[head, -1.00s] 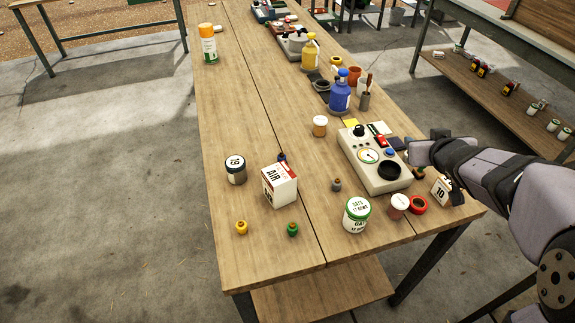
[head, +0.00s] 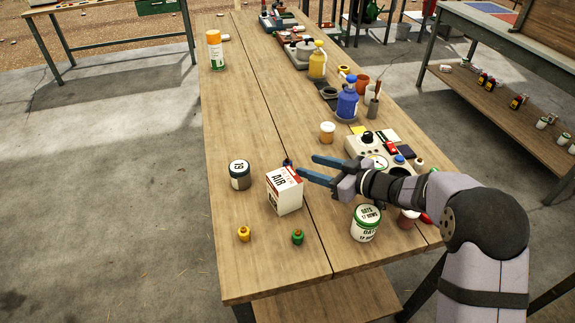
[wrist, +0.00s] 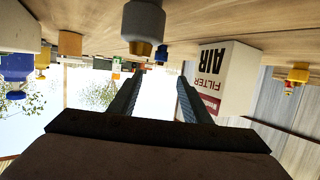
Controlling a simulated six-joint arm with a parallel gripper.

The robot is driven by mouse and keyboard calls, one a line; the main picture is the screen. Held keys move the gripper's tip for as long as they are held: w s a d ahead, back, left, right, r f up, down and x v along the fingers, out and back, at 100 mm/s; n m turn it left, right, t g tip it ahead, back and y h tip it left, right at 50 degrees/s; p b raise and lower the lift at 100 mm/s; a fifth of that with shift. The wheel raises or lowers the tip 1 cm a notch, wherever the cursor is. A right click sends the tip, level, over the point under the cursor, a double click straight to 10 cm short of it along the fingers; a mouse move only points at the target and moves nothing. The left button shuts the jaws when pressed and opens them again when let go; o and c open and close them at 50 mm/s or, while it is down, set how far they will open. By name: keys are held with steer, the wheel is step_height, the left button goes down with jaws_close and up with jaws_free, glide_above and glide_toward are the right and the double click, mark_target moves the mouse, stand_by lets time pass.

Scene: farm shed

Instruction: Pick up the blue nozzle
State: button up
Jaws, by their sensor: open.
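The blue nozzle (head: 287,162) stands on the wooden table, just behind the white AIR filter box (head: 285,193), which partly hides it in the head view. In the wrist view, which is upside down, the blue nozzle (wrist: 161,54) shows small, beyond and between the fingertips. My gripper (head: 309,166) is open and empty, just right of the blue nozzle in the head view, its fingers pointing left toward it. In the wrist view my gripper (wrist: 160,76) has both fingers apart, with a gap to the nozzle.
The AIR box (wrist: 225,80) stands close beside one finger. Yellow (head: 244,234) and green (head: 297,237) nozzles stand in front.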

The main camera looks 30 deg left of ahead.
mark_target(289, 160)
steer(key=shift+f+p+x, duration=0.2)
steer(key=shift+p+x, duration=0.6)
steer(key=shift+x, duration=2.85)
steer(key=shift+d, duration=0.1)
jaws_close()
